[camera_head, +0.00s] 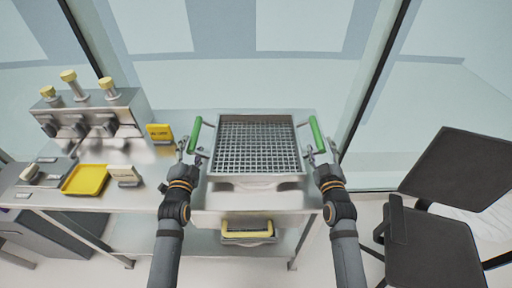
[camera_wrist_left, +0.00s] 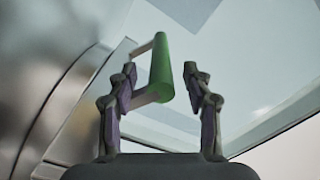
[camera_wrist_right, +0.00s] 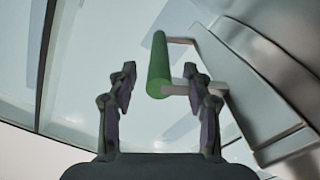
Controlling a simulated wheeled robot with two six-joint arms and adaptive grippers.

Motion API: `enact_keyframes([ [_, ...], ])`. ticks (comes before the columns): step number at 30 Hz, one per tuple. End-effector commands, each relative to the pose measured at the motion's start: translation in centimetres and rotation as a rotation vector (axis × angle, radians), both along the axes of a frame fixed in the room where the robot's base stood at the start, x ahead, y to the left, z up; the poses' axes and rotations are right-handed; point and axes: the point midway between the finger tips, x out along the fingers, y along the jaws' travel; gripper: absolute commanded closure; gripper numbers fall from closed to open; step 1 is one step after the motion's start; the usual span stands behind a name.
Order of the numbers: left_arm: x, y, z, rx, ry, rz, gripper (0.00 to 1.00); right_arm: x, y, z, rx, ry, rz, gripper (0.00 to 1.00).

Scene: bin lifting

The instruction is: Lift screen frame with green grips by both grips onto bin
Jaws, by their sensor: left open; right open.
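The screen frame (camera_head: 259,182) is a metal tray with a mesh floor, level on top of the bin in the middle of the table. Its left green grip (camera_head: 194,134) and right green grip (camera_head: 317,134) stick out on either side. My left gripper (camera_head: 190,153) is open near the left grip; in the left wrist view the green bar (camera_wrist_left: 161,70) shows between the two fingers. My right gripper (camera_head: 320,155) is open near the right grip; in the right wrist view the green bar (camera_wrist_right: 158,68) shows between the fingers. Contact is not visible.
A metal bin body (camera_head: 250,200) is under the frame. A yellow-handled object (camera_head: 247,228) sits on the lower shelf. A yellow tray (camera_head: 86,180), a yellow sign (camera_head: 160,132) and a valve unit (camera_head: 95,116) stand at left. A black chair (camera_head: 440,235) stands at right.

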Motion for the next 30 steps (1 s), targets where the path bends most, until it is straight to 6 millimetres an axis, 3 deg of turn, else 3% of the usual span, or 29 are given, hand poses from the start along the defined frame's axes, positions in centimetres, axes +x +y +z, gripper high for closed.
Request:
enact_keyframes([
  [3, 2.0, 0.0, 0.1, 0.001, -0.001, 0.000, 0.50, 2.0, 0.0, 0.1, 0.000, -0.001, 0.000, 0.50],
  [9, 3.7, 0.1, 0.0, 0.000, 0.000, 0.000, 0.50, 3.8, 0.0, 0.0, -0.001, 0.000, 0.000, 0.50],
  [19, 4.0, 0.1, 0.0, 0.000, 0.001, 0.000, 0.50, 4.0, 0.0, 0.0, 0.000, 0.001, 0.000, 0.50],
  [30, 4.0, 0.1, 0.0, 0.000, 0.001, 0.000, 0.98, 4.0, 0.1, 0.0, 0.000, 0.001, 0.000, 0.98],
])
